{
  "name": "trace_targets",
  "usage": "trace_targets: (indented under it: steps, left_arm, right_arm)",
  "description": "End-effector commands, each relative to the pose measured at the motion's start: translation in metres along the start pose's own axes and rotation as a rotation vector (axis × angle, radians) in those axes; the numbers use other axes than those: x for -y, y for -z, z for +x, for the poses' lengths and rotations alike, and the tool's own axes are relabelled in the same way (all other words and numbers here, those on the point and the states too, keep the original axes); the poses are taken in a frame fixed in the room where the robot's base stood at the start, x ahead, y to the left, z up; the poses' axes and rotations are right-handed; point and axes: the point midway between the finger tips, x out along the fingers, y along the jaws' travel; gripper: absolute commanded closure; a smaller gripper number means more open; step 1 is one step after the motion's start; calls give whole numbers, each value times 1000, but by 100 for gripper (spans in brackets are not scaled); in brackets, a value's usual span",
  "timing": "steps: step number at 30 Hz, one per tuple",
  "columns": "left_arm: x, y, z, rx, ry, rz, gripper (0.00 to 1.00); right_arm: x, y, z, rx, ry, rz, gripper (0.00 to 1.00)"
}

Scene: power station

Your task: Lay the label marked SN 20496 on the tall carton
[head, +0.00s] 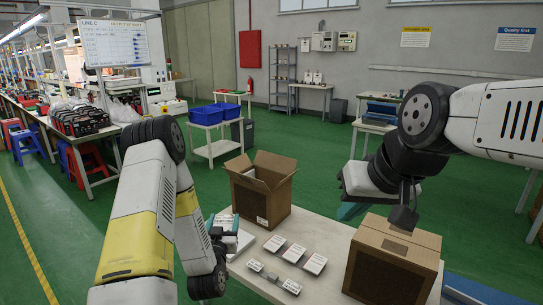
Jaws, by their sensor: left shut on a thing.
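An open brown carton (277,207) stands at the back of the pale table, flaps up. A closed brown carton (397,245) stands at the front right. I cannot tell which is the tall one. Several small white labels with dark print lie on the table, among them one in the middle (293,253) and one nearer the front (291,287). Their numbers are too small to read. My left gripper (217,234) is at the table's left end, shut on a pale thing partly hidden by it. My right gripper (403,214) points down at the closed carton's top; its jaws are unclear.
The pale table (328,236) has bare room between the two cartons. A white stack (239,242) lies at its left end beside my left gripper. Behind are a small table with blue bins (207,114) and a long workbench on the left. Green floor lies between.

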Motion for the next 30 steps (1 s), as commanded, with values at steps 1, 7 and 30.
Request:
trace_targets:
  steps: [1, 7, 30]
  left_arm:
    - [0, 0, 0, 0, 0, 2, 74]
    - [2, -9, 6, 0, -8, 0, 74]
    - [-4, -276, 22, 1, -572, 0, 74]
  right_arm:
    - [0, 0, 0, 0, 0, 0, 100]
    - [0, 0, 0, 0, 0, 0, 100]
    - [0, 0, 0, 0, 0, 0, 100]
